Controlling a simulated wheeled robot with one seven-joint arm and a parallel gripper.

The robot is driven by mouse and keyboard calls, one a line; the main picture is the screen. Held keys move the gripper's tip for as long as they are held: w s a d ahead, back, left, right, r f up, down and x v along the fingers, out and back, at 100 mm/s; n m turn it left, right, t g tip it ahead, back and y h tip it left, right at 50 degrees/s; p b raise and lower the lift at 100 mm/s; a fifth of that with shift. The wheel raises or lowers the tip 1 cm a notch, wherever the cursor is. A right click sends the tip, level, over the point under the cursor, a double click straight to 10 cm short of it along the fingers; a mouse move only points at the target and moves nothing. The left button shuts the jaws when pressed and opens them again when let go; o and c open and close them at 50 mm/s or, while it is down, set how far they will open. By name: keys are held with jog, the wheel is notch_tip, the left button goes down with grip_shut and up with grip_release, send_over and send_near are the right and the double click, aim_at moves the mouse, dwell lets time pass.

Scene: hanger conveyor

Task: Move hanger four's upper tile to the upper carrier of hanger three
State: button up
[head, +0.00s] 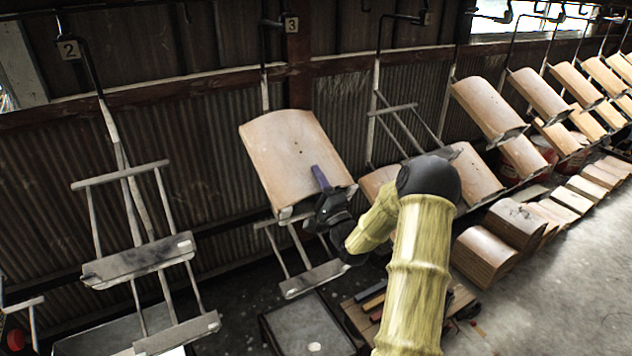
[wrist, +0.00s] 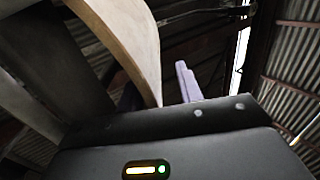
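Hanger three (head: 265,88) bears a curved tan tile (head: 292,150) on its upper carrier, leaning back with its lower edge at the carrier's ledge. Hanger three's lower carrier (head: 315,279) is empty. Hanger four's upper carrier (head: 394,108) is empty; a tile (head: 377,181) sits lower on it, partly hidden by my arm. My gripper (head: 321,180) is at the lower right of hanger three's tile, one purple finger in front of its face. In the wrist view the tile's edge (wrist: 146,45) lies between the fingers (wrist: 160,88), with a gap to the right finger. The gripper looks open.
Hanger two (head: 122,180) at left has empty carriers. More loaded hangers (head: 487,108) run off to the right. Tile stacks (head: 485,256) stand on the floor. A grey box (head: 305,325) and a low wooden table (head: 362,315) stand below. Floor at right is clear.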

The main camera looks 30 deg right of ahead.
jog(key=shift+w+d+f, duration=0.1)
jog(key=shift+f, duration=0.35)
jog(key=b+v, duration=0.4)
jog(key=v, duration=1.3)
jog(key=shift+s+r, duration=0.2)
jog(key=w+a+f+n+g+p, duration=0.1)
jog(key=w+a+n+g+p, duration=0.45)
jog(key=a+n+g, duration=0.55)
jog(key=s+a+r+n+g+p, duration=0.2)
jog(key=s+a+g, duration=0.3)
jog(key=s, duration=0.4)
jog(key=s+a+r+n+g+p, duration=0.3)
jog(key=s+a+r+n+g, duration=0.1)
jog(key=s, duration=0.4)
jog(key=shift+s+a+r+n+g+h, duration=0.35)
jog(key=shift+a+r+g, duration=0.2)
jog(key=shift+a, duration=0.3)
